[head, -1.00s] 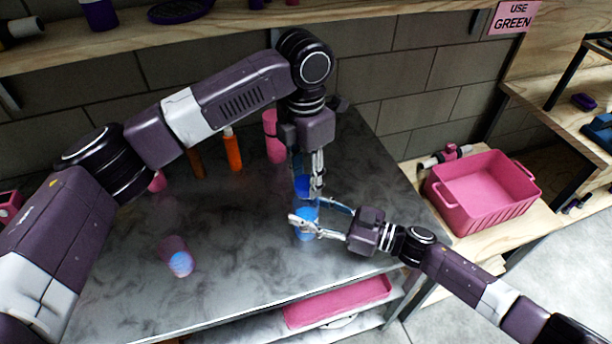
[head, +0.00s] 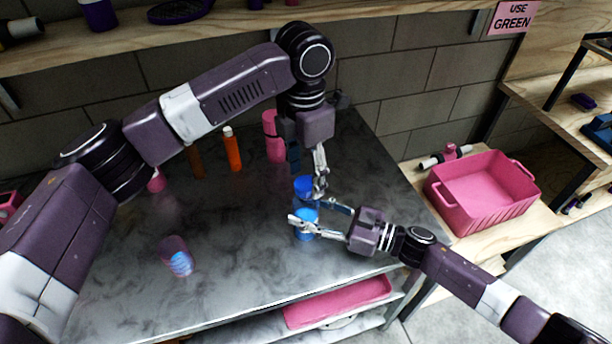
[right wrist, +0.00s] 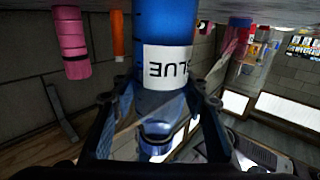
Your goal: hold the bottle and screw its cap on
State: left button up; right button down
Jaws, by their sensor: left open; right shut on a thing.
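A blue bottle (head: 306,229) stands upright on the dark marbled counter. My right gripper (head: 305,220) is shut around its side. The right wrist view shows the bottle (right wrist: 165,25) inverted, with a white label (right wrist: 166,60) reading "BLUE". A blue cap-like top (head: 303,184) shows above the right gripper in the head view; whether it is seated or threaded cannot be told. My left gripper (head: 307,172) is open, pointing down just above and around this top. Its fingers partly hide it, and contact cannot be told.
A pink bottle (head: 273,140) and an orange bottle (head: 232,150) stand behind on the counter. A pinkish cylinder (head: 174,250) is at front left. A pink bin (head: 480,215) sits right. The counter's left middle is clear.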

pick_arm(q)
notch_tip(320, 180, up, 4)
jog(key=shift+f, duration=0.25)
jog(key=shift+c, duration=0.2)
